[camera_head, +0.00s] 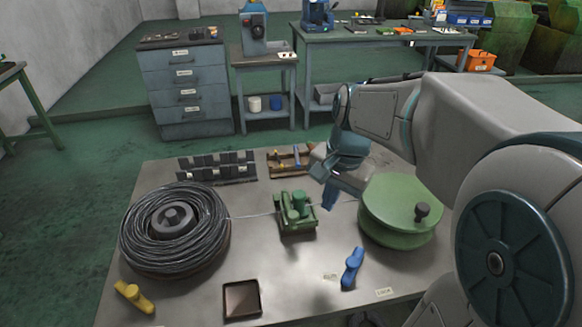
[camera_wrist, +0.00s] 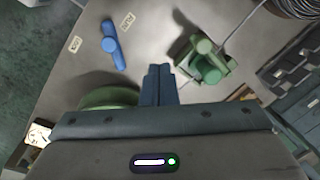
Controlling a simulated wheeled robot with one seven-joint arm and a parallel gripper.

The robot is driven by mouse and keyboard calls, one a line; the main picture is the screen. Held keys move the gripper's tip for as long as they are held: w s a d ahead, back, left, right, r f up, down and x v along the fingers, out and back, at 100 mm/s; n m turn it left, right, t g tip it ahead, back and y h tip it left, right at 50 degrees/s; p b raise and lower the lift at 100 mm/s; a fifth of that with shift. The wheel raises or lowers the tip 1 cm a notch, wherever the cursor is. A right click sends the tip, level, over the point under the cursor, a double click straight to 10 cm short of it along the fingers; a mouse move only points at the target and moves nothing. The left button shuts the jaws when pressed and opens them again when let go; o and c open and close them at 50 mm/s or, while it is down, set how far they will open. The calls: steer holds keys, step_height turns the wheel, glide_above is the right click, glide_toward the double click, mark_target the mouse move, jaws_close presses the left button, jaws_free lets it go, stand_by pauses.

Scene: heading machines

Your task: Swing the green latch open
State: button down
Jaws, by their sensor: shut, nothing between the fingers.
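A green block device (camera_head: 296,222) with an upright green knob or lever (camera_head: 299,201) stands mid-table in the head view; I cannot tell which part is the latch. In the wrist view the green device (camera_wrist: 203,61) is right of my fingers, with its round knob on top. My gripper (camera_head: 329,197) is shut and empty, above the table between the green device and the large green drum (camera_head: 402,205). In the wrist view the closed fingertips of my gripper (camera_wrist: 158,72) appear apart from the device.
A wire coil (camera_head: 175,228) lies left, with a wire running through the device toward the drum. A blue handle (camera_head: 352,268), a yellow handle (camera_head: 134,297) and a brown tray (camera_head: 241,299) are near the front. Black racks (camera_head: 217,167) stand behind.

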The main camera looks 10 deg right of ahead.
steer(key=w+d+r+m+g+y+p, duration=0.1)
steer(key=w+d+m, duration=0.2)
steer(key=w+m, duration=0.4)
steer(key=shift+w+d+r, duration=0.3)
steer(key=shift+w, duration=0.5)
steer(key=s+a+f+p, duration=0.1)
steer(key=a+f, duration=0.5)
steer(key=f, duration=0.4)
steer(key=shift+f+p, duration=0.2)
steer(key=shift+p, duration=0.1)
steer(key=shift+a+m, duration=0.15)
steer(key=shift+m, duration=0.15)
